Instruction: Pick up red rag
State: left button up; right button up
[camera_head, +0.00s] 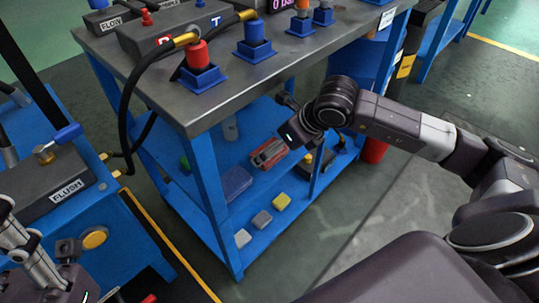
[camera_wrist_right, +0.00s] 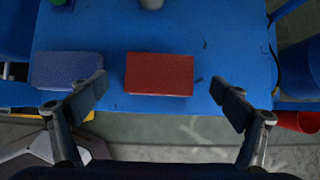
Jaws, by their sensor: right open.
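The red rag (camera_wrist_right: 159,74) looks like a flat red block lying on a blue shelf (camera_wrist_right: 205,35). In the head view, the red rag (camera_head: 268,153) is on the lower shelf under the grey worktop, partly in shadow. My right gripper (camera_wrist_right: 159,88) is open and empty, with one finger on each side of the rag in the wrist view and apart from it. In the head view my right gripper (camera_head: 293,127) reaches in at the shelf's right side, beside the rag. My left gripper (camera_head: 40,262) shows partly at the bottom left corner; its fingers are not clear.
A blue block (camera_wrist_right: 66,70) lies close left of the rag. A blue table leg (camera_head: 207,185) and the worktop (camera_head: 170,88) bound the shelf. A red bin (camera_wrist_right: 298,121) stands at right.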

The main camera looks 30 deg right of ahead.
jog(key=shift+w+a+f, duration=0.15)
jog(key=shift+w+f, duration=0.15)
jog(key=shift+f, duration=0.35)
jog(key=shift+w+f+b, duration=0.3)
jog(key=shift+w+f, duration=0.05)
jog(key=shift+f, duration=0.05)
jog(key=shift+c, duration=0.7)
jog(key=c, duration=1.1)
jog(key=shift+r, duration=0.15)
